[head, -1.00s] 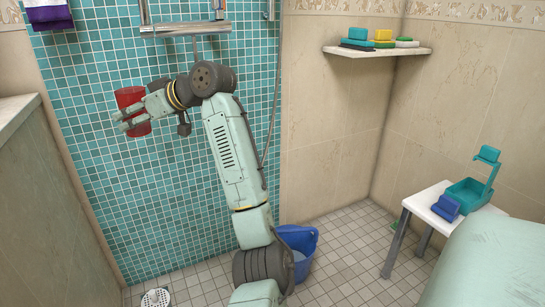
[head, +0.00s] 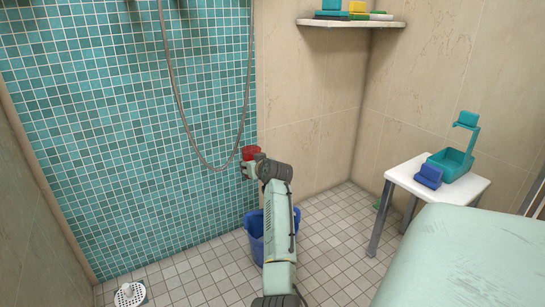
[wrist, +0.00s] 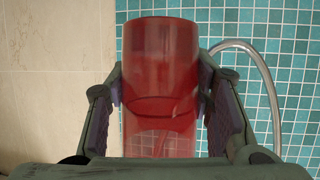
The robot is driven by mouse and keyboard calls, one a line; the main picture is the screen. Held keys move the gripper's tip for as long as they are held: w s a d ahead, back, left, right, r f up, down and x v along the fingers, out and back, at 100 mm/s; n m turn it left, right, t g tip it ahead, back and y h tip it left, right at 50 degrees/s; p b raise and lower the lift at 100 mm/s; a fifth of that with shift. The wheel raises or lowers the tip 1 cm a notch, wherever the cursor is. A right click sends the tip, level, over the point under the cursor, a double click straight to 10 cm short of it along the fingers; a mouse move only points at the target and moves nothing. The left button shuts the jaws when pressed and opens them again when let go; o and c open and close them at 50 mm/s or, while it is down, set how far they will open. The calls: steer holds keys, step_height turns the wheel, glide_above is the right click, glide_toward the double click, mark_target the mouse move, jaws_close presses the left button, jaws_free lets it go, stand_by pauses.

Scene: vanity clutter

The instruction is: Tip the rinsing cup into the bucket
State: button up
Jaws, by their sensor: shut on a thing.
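The rinsing cup (head: 250,153) is red and see-through. It is in my gripper (head: 251,167), in front of the tiled wall and above the bucket, clear of it. In the wrist view the cup (wrist: 160,50) stands between the two fingers of my gripper (wrist: 161,84), which press on its sides. It looks close to upright; whether liquid is inside I cannot tell. The blue bucket (head: 254,232) stands on the floor by the wall, below the cup.
A shower hose (head: 180,110) hangs in a loop just behind the cup. A white stool (head: 402,177) with a teal stand (head: 452,161) and a blue block (head: 428,176) is at the right, beside a pale green surface (head: 450,260). A white perforated holder (head: 130,294) is at the lower left.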

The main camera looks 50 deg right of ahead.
steer(key=s+d+f+m+g+h+b, duration=0.1)
steer(key=s+d+f, duration=0.3)
steer(key=f, duration=0.4)
steer(key=s+d+f+m+h+b, duration=0.1)
steer(key=s+d+f+b, duration=0.1)
steer(key=s+d+f, duration=0.2)
step_height(320, 180, down, 4)
steer(key=s, duration=0.2)
steer(key=shift+s+d+m+g+h, duration=0.3)
steer(key=shift+s+d+m+g, duration=0.05)
steer(key=shift+d+m+g, duration=0.05)
steer(key=shift+r, duration=0.1)
